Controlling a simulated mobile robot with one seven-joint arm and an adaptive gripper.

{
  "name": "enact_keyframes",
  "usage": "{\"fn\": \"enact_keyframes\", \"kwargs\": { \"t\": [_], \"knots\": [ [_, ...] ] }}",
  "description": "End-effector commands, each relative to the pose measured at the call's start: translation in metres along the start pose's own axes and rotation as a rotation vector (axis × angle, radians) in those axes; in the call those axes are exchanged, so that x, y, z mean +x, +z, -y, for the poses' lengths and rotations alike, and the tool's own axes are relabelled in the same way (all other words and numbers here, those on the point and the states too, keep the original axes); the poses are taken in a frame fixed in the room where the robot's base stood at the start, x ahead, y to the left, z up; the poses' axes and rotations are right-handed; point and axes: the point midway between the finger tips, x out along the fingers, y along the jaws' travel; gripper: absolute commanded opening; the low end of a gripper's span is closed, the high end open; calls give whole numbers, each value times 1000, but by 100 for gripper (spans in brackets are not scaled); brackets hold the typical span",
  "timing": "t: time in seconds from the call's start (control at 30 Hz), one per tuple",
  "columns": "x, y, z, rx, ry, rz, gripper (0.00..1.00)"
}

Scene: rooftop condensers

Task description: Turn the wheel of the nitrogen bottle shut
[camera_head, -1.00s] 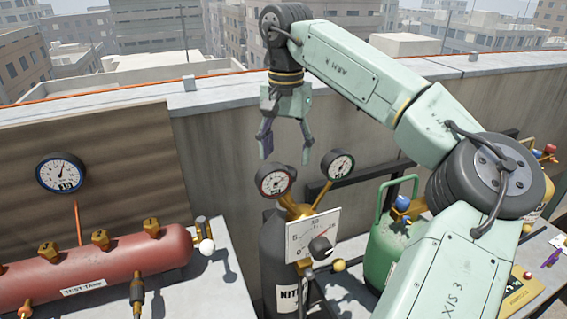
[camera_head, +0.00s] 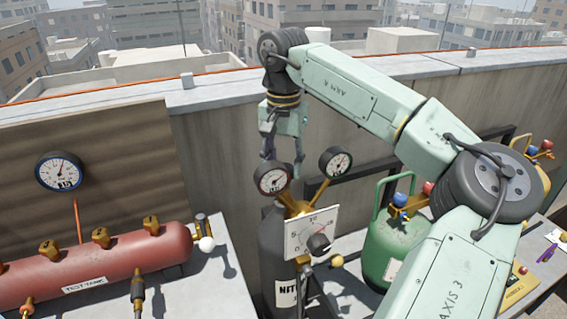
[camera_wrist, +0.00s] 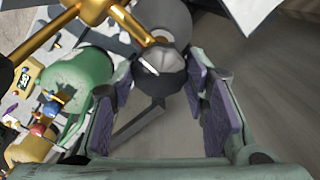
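The nitrogen bottle (camera_head: 270,243) is a dark grey cylinder with a white label, standing upright at the middle of the head view. No wheel can be made out for certain in the head view; the gauges cover part of the bottle's top. My gripper (camera_head: 284,158) points down just above and behind the gauges, open and empty. In the wrist view a dark rounded knob-like part (camera_wrist: 160,62) shows beyond and between my purple-padded fingers (camera_wrist: 160,105), apart from them.
A red test tank (camera_head: 100,262) with brass valves lies at left, below a wall gauge (camera_head: 61,171). A green bottle (camera_head: 390,243) stands at right, also in the wrist view (camera_wrist: 80,80). The parapet wall (camera_head: 220,150) runs behind. The two gauges (camera_head: 335,163) crowd the gripper.

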Motion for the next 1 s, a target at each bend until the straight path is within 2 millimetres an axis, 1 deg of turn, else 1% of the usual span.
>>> {"fn": "enact_keyframes", "kwargs": {
  "t": [0.03,0.37,0.67,0.87,1.0],
  "knots": [
    [0,0,0,0,0,0,35],
    [0,0,0,0,0,0,14],
    [0,0,0,42,0,0,14],
    [0,0,0,153,0,0,14],
    [0,0,0,271,0,0,14]
  ]
}}
